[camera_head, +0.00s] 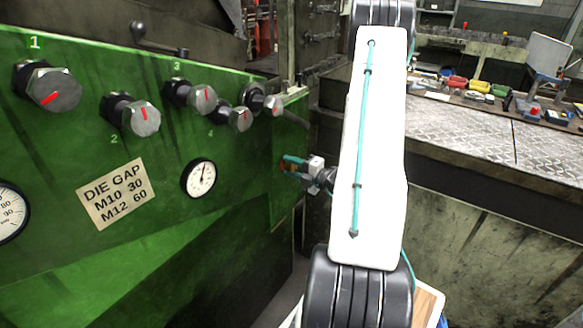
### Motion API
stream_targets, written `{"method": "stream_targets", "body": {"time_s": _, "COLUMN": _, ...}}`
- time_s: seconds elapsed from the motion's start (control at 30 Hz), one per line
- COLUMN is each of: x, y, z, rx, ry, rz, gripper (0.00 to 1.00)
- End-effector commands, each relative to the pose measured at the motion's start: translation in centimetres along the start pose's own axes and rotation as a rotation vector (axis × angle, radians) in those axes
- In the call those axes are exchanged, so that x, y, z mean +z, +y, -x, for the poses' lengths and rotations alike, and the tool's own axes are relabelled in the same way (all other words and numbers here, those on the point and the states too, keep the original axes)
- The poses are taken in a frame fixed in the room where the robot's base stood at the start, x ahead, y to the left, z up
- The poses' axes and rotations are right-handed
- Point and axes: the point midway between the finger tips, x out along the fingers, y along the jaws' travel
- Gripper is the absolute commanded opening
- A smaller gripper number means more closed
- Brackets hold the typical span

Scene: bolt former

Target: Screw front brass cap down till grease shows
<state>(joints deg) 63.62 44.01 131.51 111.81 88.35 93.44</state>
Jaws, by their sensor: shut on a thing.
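My gripper (288,163) is at the right end of the green machine panel (240,200), below the knobs. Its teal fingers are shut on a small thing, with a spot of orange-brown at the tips. It is too small to tell whether this is the front brass cap. No other brass cap can be made out, and no grease is visible. My white arm link stands upright in the foreground and hides what lies behind it.
The panel has several grey knobs with red marks, among them the large knob (53,89), a dial gauge (199,178) and a DIE GAP plate (115,192). A crank handle (158,42) sits on top. A metal bench (490,130) with coloured bins stands at right.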

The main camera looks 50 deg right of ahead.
Motion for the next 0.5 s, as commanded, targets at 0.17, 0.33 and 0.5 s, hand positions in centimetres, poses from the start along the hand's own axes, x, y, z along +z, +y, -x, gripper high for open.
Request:
{"method": "stream_targets", "body": {"time_s": 0.17, "x": 0.11, "y": -0.02, "z": 0.06, "rx": -0.001, "ry": -0.004, "rz": -0.013, "gripper": 0.14}}
{"method": "stream_targets", "body": {"time_s": 0.33, "x": 0.11, "y": -0.03, "z": 0.06, "rx": -0.001, "ry": -0.004, "rz": -0.013, "gripper": 0.14}}
{"method": "stream_targets", "body": {"time_s": 0.5, "x": 0.12, "y": -0.04, "z": 0.06, "rx": -0.001, "ry": -0.004, "rz": -0.013, "gripper": 0.45}}
